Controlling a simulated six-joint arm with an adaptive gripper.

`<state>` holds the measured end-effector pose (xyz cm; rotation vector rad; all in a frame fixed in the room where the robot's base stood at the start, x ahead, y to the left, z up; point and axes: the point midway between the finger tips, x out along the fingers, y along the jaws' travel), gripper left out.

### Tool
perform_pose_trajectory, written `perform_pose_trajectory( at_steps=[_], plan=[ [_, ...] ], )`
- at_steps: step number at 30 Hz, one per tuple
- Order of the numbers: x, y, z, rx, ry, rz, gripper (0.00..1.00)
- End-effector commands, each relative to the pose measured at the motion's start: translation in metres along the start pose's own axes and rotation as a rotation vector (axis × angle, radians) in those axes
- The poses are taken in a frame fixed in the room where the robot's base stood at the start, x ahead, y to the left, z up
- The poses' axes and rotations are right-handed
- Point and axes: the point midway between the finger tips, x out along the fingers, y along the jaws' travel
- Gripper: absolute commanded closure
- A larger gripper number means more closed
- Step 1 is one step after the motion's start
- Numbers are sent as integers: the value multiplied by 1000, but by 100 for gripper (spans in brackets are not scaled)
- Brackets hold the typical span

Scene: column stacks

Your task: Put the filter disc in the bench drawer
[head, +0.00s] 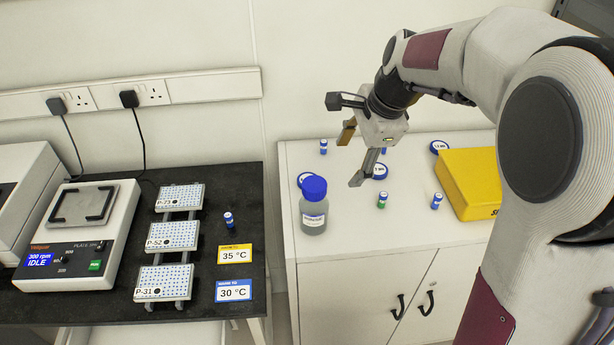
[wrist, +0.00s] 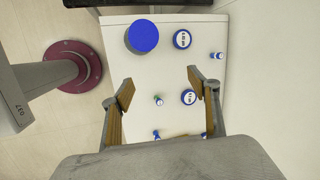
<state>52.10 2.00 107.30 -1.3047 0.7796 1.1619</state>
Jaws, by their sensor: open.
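Round white discs with blue rims lie on the white cabinet top: one (head: 380,171) near my gripper, one (head: 439,147) by the yellow case, and one (head: 305,179) partly behind the bottle. Their printed labels are too small to read surely. In the wrist view one disc (wrist: 188,97) lies near the right finger and another (wrist: 182,39) beside the bottle's blue cap. My gripper (head: 354,158) is open and empty above the cabinet top; its fingers also show in the wrist view (wrist: 160,84). Below the black bench, a pale panel (head: 150,336) may be the drawer; its opening cannot be made out.
A blue-capped bottle (head: 314,212) stands at the cabinet's left front. Several small vials, one green-banded (head: 382,200), stand around the discs. A yellow case (head: 470,180) is at right.

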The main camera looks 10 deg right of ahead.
Motion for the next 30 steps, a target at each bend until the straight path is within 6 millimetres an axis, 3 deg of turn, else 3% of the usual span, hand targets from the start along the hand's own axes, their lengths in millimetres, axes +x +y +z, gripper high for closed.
perform_pose_trajectory(
  at_steps=[9, 21, 30],
  plan=[
    [55, -35, -8, 312, -44, 29, 40],
    [123, -66, -7, 683, -86, 73, 40],
    [142, -73, -5, 797, -97, 86, 40]
  ],
)
